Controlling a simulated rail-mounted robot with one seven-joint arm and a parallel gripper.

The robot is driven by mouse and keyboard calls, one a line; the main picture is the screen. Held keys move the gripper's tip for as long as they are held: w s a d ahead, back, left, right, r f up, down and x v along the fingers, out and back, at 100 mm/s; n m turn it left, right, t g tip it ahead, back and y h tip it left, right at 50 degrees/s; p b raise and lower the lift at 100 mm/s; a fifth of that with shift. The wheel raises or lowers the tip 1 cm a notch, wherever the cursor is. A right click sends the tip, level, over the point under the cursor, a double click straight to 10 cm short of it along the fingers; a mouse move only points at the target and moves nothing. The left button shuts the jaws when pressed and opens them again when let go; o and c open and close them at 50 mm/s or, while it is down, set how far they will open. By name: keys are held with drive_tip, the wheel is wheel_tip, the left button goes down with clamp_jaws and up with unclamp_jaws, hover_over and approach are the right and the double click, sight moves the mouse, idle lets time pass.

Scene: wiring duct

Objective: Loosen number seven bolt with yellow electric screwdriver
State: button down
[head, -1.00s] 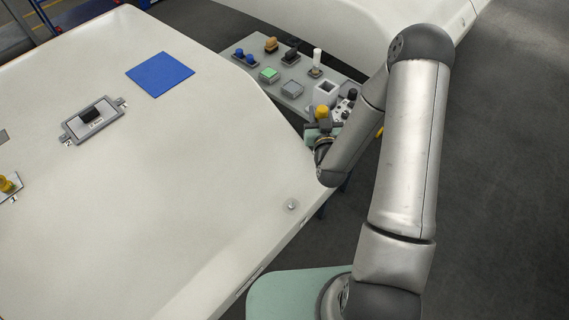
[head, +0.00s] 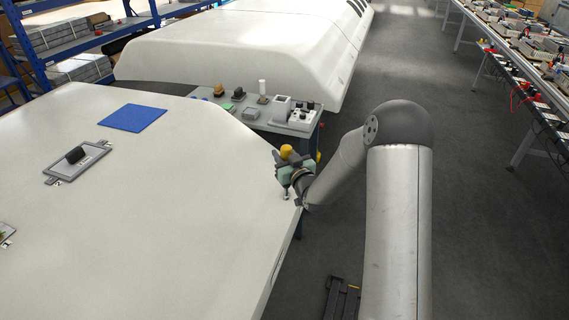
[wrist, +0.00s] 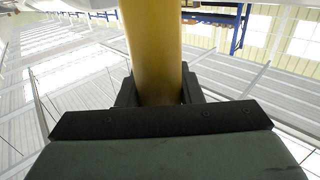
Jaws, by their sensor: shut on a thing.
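My gripper (head: 288,167) is shut on the yellow electric screwdriver (head: 286,151) over the right edge of the large white panel (head: 170,200). In the wrist view the screwdriver's yellow body (wrist: 153,45) stands between the black fingers of my gripper (wrist: 158,92). In the head view the screwdriver looks upright. Its lower end is close above or on a small bolt (head: 285,196) at the panel's edge. I cannot tell whether they touch. No number can be read beside this bolt.
A blue square mat (head: 133,117) and a grey plate with a black handle (head: 76,163) lie on the panel. A grey side table (head: 265,121) with several small items and a white control box (head: 305,116) stands behind. The panel's middle is clear.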

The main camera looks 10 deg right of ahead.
drive_tip(key=w+d+n+y+b, duration=0.1)
drive_tip(key=w+b, duration=0.7)
drive_tip(key=b, duration=0.3)
drive_tip(key=shift+w+d+r+g+y, duration=0.15)
drive_tip(key=shift+d+r+g+y, duration=0.15)
drive_tip(key=shift+d+r+y, duration=0.1)
drive_tip(key=shift+f+b, duration=0.1)
drive_tip(key=shift+b, duration=0.2)
drive_tip(key=shift+f+b, duration=2.05)
drive_tip(key=shift+f, duration=0.5)
drive_tip(key=shift+f+b, duration=0.7)
drive_tip(key=shift+b, duration=0.1)
drive_tip(key=shift+s+f, duration=0.25)
drive_tip(key=shift+f, duration=0.05)
drive_tip(key=shift+r, duration=0.15)
idle(1.0)
wheel_tip(320, 180, up, 7)
drive_tip(key=p, duration=0.3)
drive_tip(key=shift+p, duration=0.3)
drive_tip(key=shift+w, duration=0.1)
